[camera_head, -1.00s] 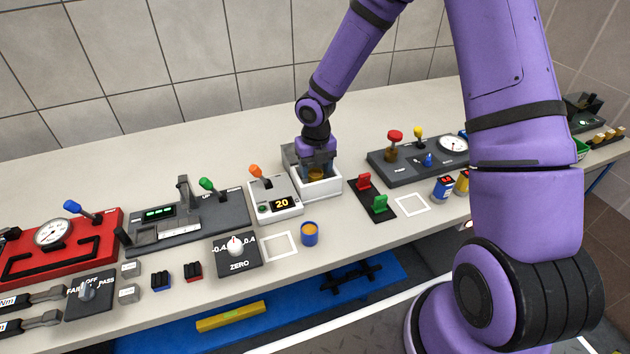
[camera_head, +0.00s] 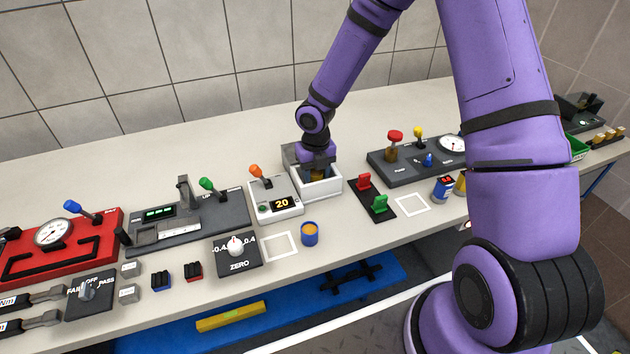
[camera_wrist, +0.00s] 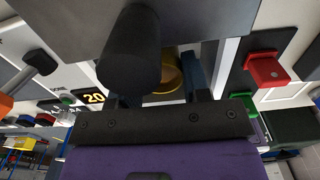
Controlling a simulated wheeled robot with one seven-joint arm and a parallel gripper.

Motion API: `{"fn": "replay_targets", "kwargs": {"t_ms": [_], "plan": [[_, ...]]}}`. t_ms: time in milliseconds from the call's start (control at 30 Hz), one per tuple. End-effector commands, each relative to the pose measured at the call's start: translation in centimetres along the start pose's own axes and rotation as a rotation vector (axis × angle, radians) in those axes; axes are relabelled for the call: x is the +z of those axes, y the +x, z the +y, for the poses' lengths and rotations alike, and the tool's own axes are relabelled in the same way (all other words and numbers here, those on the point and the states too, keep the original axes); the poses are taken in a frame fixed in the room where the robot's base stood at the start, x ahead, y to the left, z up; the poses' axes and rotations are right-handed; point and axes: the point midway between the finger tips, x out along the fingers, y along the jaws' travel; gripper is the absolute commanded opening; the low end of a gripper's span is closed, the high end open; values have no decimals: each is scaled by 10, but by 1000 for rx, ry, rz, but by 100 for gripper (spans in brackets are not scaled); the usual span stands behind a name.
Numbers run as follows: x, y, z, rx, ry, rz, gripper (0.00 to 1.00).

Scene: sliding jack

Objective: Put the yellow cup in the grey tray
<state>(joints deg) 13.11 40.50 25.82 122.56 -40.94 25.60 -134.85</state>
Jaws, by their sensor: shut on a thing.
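My gripper (camera_head: 318,172) points down into an open white box (camera_head: 325,188) and is shut on a brass-yellow round part. In the wrist view this part (camera_wrist: 168,76) shows as a hollow ring between the fingers, partly hidden by a dark cylinder in front. I cannot tell whether it touches the box floor. A yellow item (camera_head: 461,184), possibly the yellow cup, stands at the right, partly hidden by my arm. A blue cup (camera_head: 309,235) with orange-yellow inside stands near the front edge. I cannot make out a grey tray.
A grey device with an orange lever (camera_head: 275,200) stands close left of the box. Red and green clips (camera_head: 372,196) on a black plate are close right. A dark gauge panel (camera_head: 418,158) is behind them. Bare bench (camera_head: 230,140) lies behind the devices.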

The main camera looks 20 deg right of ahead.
Motion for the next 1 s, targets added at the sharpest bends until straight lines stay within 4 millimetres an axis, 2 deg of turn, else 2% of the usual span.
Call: {"fn": "replay_targets", "kwargs": {"t_ms": [800, 1000], "plan": [[0, -42, 0, 0, 0, -2, 15], [0, -47, 0, 0, 0, 0, 15]]}}
